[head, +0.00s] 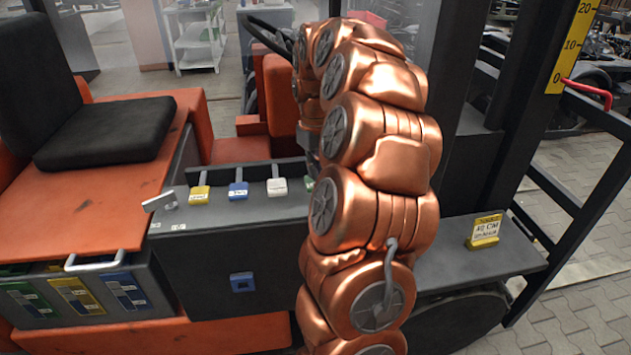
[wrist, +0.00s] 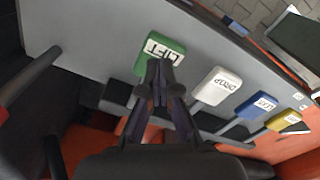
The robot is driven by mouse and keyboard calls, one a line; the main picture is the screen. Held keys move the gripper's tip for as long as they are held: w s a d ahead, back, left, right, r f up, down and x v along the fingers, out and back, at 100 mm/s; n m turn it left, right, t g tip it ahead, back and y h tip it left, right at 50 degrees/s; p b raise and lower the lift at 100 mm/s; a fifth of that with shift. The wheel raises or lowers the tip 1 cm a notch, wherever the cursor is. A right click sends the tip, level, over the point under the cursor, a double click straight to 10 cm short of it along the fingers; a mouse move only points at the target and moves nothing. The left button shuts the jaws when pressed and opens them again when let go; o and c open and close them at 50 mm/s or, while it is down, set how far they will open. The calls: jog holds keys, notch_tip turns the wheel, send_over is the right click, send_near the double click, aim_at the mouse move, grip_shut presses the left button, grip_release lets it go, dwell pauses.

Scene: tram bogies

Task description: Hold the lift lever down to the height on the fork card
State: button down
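The lift lever has a green knob marked LIFT (wrist: 160,52) in the wrist view. In the head view only a sliver of it (head: 309,184) shows beside my copper arm. My gripper (wrist: 160,70) has its fingertips together, overlapping the near edge of the green knob; I cannot tell whether they touch it. The yellow mast scale (head: 571,45) shows 0, 10 and 20. A red pointer (head: 590,90) is near 0.
Beside the green knob stand a white DROP lever (wrist: 217,86), a blue lever (wrist: 262,104) and a yellow lever (wrist: 284,120). An orange seat base with a black cushion (head: 108,132) is at left. The black fork carriage (head: 580,195) is at right.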

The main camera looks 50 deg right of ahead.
jog(key=shift+f+b, duration=0.35)
jog(key=shift+f, duration=0.3)
jog(key=shift+f, duration=0.35)
jog(key=shift+f+b, duration=0.7)
jog(key=shift+f, duration=0.1)
jog(key=shift+r, duration=0.1)
dwell(4.3)
jog(key=shift+r+p, duration=0.95)
jog(key=shift+r, duration=2.55)
